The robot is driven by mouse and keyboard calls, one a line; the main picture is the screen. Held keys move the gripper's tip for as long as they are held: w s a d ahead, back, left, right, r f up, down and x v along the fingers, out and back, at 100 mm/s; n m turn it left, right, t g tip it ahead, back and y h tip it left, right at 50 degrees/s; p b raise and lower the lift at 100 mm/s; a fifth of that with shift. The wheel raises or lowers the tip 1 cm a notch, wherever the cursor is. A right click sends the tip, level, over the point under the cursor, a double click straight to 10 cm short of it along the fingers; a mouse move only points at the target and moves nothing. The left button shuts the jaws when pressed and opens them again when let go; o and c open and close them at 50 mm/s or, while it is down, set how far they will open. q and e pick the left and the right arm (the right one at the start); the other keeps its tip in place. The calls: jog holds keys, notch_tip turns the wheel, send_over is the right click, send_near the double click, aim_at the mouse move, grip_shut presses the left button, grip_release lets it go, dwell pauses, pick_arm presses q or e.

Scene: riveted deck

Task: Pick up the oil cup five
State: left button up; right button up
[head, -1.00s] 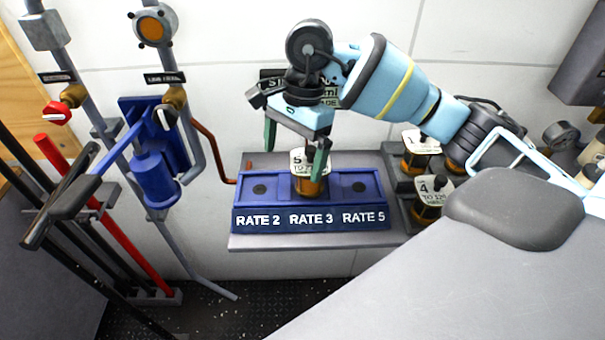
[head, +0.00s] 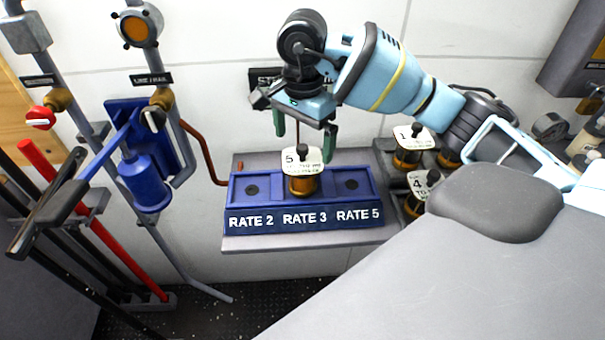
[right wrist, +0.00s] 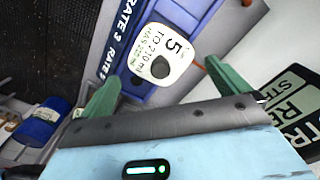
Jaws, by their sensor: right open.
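Oil cup five (head: 304,184), an amber cup with a black knob and a white tag marked 5, stands upright in the middle slot, above RATE 3, of the blue rack (head: 246,217). My right gripper (head: 305,141) is open and empty, its green fingers just above and behind the cup, apart from it. In the right wrist view the cup's tag (right wrist: 165,55) shows beyond and between the open fingers (right wrist: 168,88); the tag hides most of the cup body. My left gripper is not in view.
The RATE 2 and RATE 5 slots are empty. Cups one (head: 408,150) and four (head: 422,190) stand in a grey holder to the right. A blue hand pump (head: 147,182) and pipes are at the left. A grey surface (head: 430,285) fills the lower right.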

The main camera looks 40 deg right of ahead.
aim_at(303, 146)
notch_tip(303, 146, down, 4)
jog(key=shift+f, duration=0.1)
jog(key=shift+w, duration=0.1)
jog(key=c, duration=1.6)
jog(key=shift+o, duration=0.2)
jog(key=shift+r, duration=0.45)
jog(key=r, duration=0.3)
jog(key=shift+s+a, duration=0.2)
jog(key=shift+s, duration=0.15)
jog(key=s+a+r, duration=0.1)
jog(key=s+a, duration=0.7)
jog(key=s, duration=0.4)
jog(key=shift+s+a+r, duration=0.15)
jog(key=shift+s+a, duration=0.1)
jog(key=shift+a, duration=0.1)
